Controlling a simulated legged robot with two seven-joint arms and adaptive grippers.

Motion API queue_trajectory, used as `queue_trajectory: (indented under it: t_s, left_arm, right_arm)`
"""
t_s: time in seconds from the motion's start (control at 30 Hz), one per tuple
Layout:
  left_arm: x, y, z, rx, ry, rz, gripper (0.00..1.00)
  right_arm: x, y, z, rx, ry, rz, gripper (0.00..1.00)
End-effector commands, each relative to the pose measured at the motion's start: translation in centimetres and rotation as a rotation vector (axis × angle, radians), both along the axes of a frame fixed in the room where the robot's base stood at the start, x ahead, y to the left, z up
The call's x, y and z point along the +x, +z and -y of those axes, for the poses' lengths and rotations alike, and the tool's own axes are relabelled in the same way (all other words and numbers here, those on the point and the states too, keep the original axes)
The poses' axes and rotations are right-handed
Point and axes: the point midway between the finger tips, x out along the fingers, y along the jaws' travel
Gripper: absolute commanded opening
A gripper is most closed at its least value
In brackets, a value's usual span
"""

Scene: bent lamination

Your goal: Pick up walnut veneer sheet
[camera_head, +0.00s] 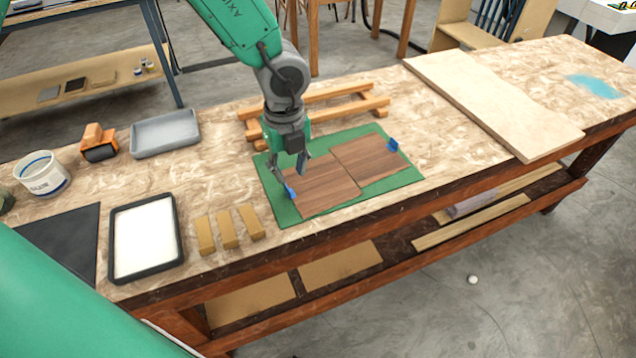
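Two brown walnut veneer sheets lie flat side by side on a green mat (405,178): a left sheet (325,186) and a right sheet (368,158). A blue tab (290,192) is at the left sheet's left edge, and another blue tab (392,144) is at the right sheet's upper right corner. My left gripper (291,170) points down over the left sheet's upper left corner, close to its blue tab. Its fingers look apart, with nothing seen between them. Whether they touch the sheet is unclear. My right gripper is not in view.
A wooden rack (330,100) stands behind the mat. Three tan blocks (228,230), a black-framed white tray (146,236), a grey tray (165,133), an orange-black tool (98,146) and a white tub (42,174) are left. A pale board (490,100) lies right.

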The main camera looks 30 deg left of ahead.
Motion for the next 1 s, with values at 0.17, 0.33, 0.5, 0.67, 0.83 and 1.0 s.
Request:
queue_trajectory:
  t_s: [0.17, 0.33, 0.5, 0.67, 0.83, 1.0]
  left_arm:
    - [-0.5, -2.1, -0.5, 0.0, 0.0, -0.004, 0.27]
    - [-0.7, -4.6, -0.6, -0.001, 0.0, -0.004, 0.27]
    - [-0.6, -5.4, -0.6, -0.002, 0.001, 0.0, 0.27]
    - [-0.6, -5.3, -0.7, -0.002, 0.001, -0.001, 0.27]
    - [-0.6, -5.3, -0.6, -0.002, 0.001, -0.001, 0.0]
    - [-0.6, -5.3, -0.6, -0.002, 0.001, 0.0, 0.0]
  right_arm:
    - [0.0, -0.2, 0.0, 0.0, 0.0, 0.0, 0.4]
    - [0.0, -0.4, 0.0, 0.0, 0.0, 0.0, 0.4]
    - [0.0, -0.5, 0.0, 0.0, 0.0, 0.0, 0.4]
    - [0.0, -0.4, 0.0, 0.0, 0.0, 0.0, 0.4]
    - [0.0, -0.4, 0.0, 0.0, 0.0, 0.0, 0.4]
    - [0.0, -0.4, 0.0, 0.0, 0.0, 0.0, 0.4]
